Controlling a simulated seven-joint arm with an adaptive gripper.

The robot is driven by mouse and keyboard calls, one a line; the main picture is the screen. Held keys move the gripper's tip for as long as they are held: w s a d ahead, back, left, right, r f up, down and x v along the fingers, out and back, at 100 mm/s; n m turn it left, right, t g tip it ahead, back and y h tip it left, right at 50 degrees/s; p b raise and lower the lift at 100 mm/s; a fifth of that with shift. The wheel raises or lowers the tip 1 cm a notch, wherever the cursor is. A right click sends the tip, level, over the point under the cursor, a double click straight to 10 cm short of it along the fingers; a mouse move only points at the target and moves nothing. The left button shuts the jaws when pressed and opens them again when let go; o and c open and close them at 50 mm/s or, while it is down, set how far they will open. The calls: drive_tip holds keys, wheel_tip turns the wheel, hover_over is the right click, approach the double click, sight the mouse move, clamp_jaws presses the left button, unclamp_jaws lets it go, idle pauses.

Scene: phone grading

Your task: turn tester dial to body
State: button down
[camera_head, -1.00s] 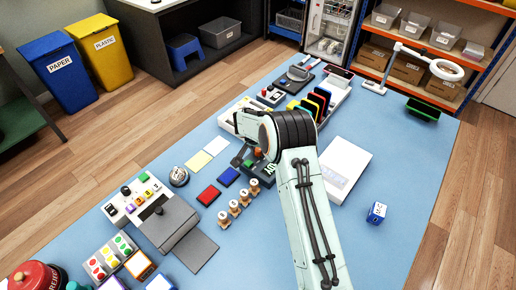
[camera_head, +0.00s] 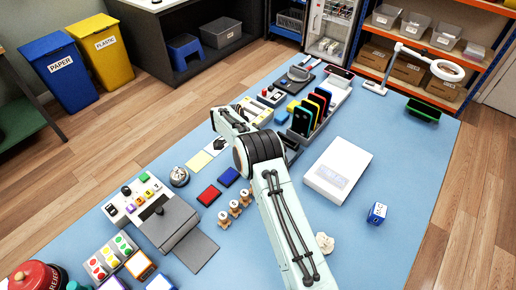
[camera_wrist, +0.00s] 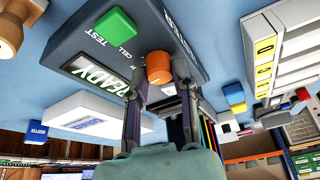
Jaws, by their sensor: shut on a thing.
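In the wrist view the dark tester (camera_wrist: 85,35) fills the upper left, seen upside down, with a green TEST button (camera_wrist: 116,27) and a display reading READY (camera_wrist: 95,72). Its orange dial (camera_wrist: 158,68) sits between the fingertips of my gripper (camera_wrist: 161,78), which is shut on it. The word CELL shows next to the dial; another label is partly covered by a finger. I cannot tell which mark the dial points to. In the head view my arm hides the tester, the dial and the gripper's fingers.
A rack of upright phones (camera_head: 312,108) stands behind the arm, and a white box (camera_head: 338,168) lies to its right. Red (camera_head: 209,195) and blue (camera_head: 228,176) pads and several small wooden pegs (camera_head: 234,208) lie to the left.

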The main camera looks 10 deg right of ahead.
drive_tip(key=shift+m+g, duration=0.3)
drive_tip(key=shift+m, duration=0.2)
drive_tip(key=c, duration=0.9)
unclamp_jaws()
drive_tip(key=v, duration=1.2)
drive_tip(key=shift+s+a+f, duration=0.1)
